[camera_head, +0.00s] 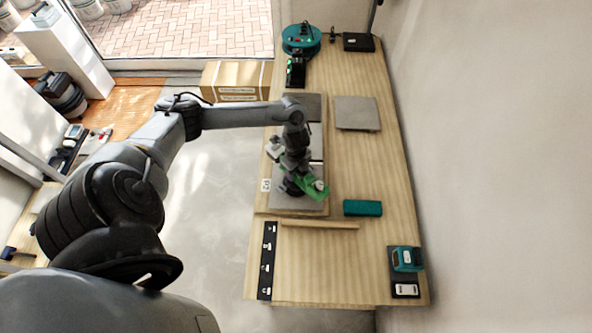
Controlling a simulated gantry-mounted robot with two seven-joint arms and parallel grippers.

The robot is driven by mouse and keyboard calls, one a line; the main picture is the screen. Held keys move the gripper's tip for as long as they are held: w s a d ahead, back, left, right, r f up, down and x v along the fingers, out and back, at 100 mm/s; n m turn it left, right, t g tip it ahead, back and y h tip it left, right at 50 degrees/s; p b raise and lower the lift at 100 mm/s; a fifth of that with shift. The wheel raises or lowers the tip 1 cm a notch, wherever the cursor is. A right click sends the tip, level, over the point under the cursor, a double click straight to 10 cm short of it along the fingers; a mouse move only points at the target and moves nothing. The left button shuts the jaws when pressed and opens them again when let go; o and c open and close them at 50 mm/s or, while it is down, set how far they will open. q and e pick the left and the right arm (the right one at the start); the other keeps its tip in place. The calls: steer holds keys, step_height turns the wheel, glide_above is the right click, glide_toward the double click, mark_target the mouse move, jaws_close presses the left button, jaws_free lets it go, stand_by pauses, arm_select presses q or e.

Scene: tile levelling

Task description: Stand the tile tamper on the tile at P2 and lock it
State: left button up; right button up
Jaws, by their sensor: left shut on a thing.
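My left gripper (294,168) reaches down from the left over the near part of the wooden workbench. It is shut on the tile tamper (314,189), a green tool with a dark round part beside it. The tamper is over a grey tile (298,203) at the bench's left side; I cannot tell whether it touches the tile or how its lock stands. A small white marker (265,185) with unreadable print lies left of this tile. The gripper and wrist hide part of the tamper and the tile's far part. My right gripper is not in view.
A darker tile (309,105) lies farther back, with a loose grey tile (357,114) to its right. A teal block (362,208), a wooden strip (320,225) and a teal tool (407,259) lie nearer. A black labelled strip (267,261) lines the left edge. The front middle is clear.

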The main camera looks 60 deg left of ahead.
arm_select(q)
steer(key=shift+f, duration=0.25)
stand_by(0.3)
steer(key=o, duration=1.2)
steer(key=shift+w, duration=0.1)
steer(key=shift+o, duration=0.3)
steer(key=shift+f, duration=0.1)
